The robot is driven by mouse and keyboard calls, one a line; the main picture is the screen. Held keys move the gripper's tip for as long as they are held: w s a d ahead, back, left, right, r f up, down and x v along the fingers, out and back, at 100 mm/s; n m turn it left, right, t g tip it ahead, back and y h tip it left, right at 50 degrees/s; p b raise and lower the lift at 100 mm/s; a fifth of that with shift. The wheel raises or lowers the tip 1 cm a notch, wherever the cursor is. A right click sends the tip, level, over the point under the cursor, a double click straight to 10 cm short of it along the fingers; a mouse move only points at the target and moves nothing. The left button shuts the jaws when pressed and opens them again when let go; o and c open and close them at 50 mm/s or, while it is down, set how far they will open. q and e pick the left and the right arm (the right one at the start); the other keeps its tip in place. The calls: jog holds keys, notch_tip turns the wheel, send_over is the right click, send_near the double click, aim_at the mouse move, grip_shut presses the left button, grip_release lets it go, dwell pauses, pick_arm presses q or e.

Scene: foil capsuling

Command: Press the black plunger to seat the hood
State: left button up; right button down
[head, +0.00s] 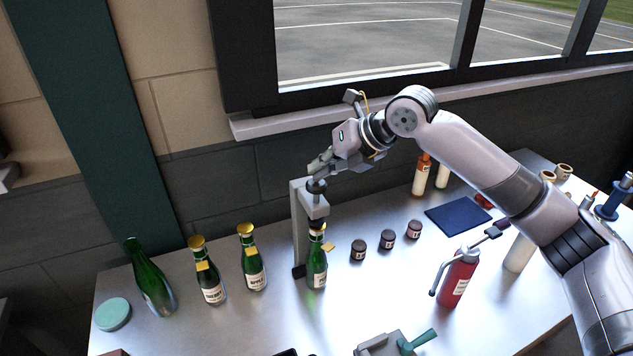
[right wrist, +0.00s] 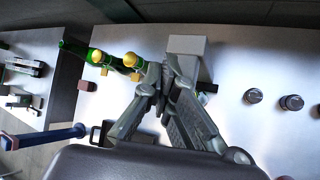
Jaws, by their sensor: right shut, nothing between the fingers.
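A grey press stand (head: 299,232) stands on the metal table, with a dark plunger (head: 316,187) at its top arm. A green bottle (head: 317,270) stands upright under the press head. A gold hood (head: 317,230) shows at its neck; its exact fit is too small to tell. My right gripper (head: 319,167) is shut and empty, its fingertips just above the plunger; I cannot tell whether they touch it. In the right wrist view the closed fingers (right wrist: 164,76) are beside the pale press top (right wrist: 187,45) and hide the plunger. My left gripper is out of view.
Two gold-topped green bottles (head: 207,278) (head: 252,264) and a bare green bottle (head: 150,282) stand left of the press. Several small dark jars (head: 387,240) are to its right. A red bottle (head: 458,280) stands under my right arm. A blue mat (head: 458,216) lies behind it.

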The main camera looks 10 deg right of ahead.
jog(key=shift+f+b, duration=0.3)
jog(key=shift+f, duration=0.65)
dwell(0.3)
jog(key=shift+s+f, duration=0.25)
jog(key=shift+f, duration=0.25)
dwell(0.5)
jog(key=shift+w+a+r+p, duration=0.1)
jog(key=shift+w+r+p, duration=0.1)
jog(key=shift+r+p, duration=1.05)
jog(key=shift+r, duration=0.4)
jog(key=shift+w, duration=0.1)
